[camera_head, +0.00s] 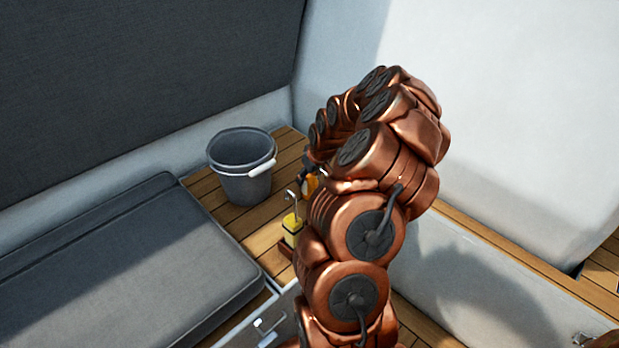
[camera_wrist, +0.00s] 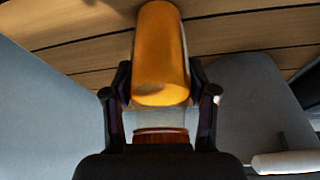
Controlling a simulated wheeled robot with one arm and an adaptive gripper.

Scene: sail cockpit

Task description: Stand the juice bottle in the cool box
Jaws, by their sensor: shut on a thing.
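The juice bottle (camera_wrist: 160,45) is orange and sits between the two dark fingers of my gripper (camera_wrist: 160,82) in the wrist view, with a finger against each side. My gripper is shut on it. In the head view only a small orange part of the bottle (camera_head: 311,184) shows beside my copper arm, which hides most of my gripper. I cannot clearly make out the cool box; a pale edge with a latch (camera_head: 267,330) at the bottom of the head view may belong to it.
A grey bucket (camera_head: 241,168) with a white handle stands on the planked wooden surface (camera_head: 262,212). A small yellow object (camera_head: 291,226) with a metal top stands nearer. A grey cushion (camera_head: 120,265) lies at left. White walls rise behind and at right.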

